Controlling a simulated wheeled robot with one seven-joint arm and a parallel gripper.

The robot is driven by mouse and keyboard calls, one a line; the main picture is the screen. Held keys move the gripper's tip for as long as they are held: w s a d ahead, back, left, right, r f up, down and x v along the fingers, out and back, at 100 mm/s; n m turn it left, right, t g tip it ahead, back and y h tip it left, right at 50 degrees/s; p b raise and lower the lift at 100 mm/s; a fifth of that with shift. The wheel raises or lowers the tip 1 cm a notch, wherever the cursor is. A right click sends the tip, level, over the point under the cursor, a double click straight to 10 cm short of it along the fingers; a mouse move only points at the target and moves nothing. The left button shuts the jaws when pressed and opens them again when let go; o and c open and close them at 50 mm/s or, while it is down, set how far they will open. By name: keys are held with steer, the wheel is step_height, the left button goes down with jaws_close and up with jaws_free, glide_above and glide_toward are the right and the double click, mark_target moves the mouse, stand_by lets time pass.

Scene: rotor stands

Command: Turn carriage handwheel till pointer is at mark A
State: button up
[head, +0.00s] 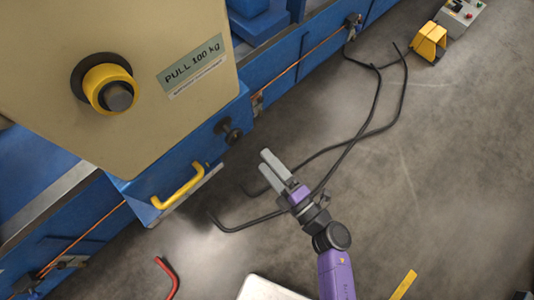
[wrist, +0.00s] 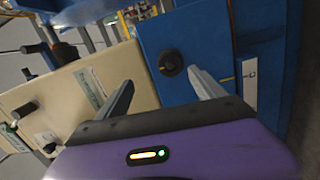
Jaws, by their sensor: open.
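A round black knob (head: 230,131) sticks out of the blue housing below the beige panel; I cannot tell for sure whether it is the carriage handwheel. In the wrist view the black knob (wrist: 171,63) shows on a blue face, beyond and between my fingertips. A white strip (wrist: 250,86) with a small dark mark, perhaps a letter, is to its right. I cannot make out a pointer or mark A. My gripper (head: 264,160) is open and empty, right of and below the knob in the head view, apart from it. It also shows in the wrist view (wrist: 160,78).
A yellow handle (head: 180,187) sits on the blue housing. The beige panel (head: 60,60) carries a yellow-collared knob (head: 110,88) and a "PULL 100 kg" label (head: 192,63). Black cables (head: 345,150) lie on the floor, with a red bent bar (head: 168,276) nearer.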

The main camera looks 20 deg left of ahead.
mark_target(236, 140)
steer(key=w+a+b, duration=0.1)
steer(key=a, duration=0.2)
steer(key=w+a+f+n+g+b, duration=0.1)
steer(key=a, duration=0.3)
steer(key=w+a+n+b, duration=0.1)
steer(key=w+a, duration=0.1)
steer(key=a, duration=0.2)
steer(key=shift+w+a+f+g+b, duration=0.1)
steer(key=shift+a+f+g+b, duration=0.15)
steer(key=shift+f+g+b, duration=0.15)
steer(key=shift+d+r, duration=0.15)
steer(key=c, duration=1.6)
steer(key=shift+n, duration=0.3)
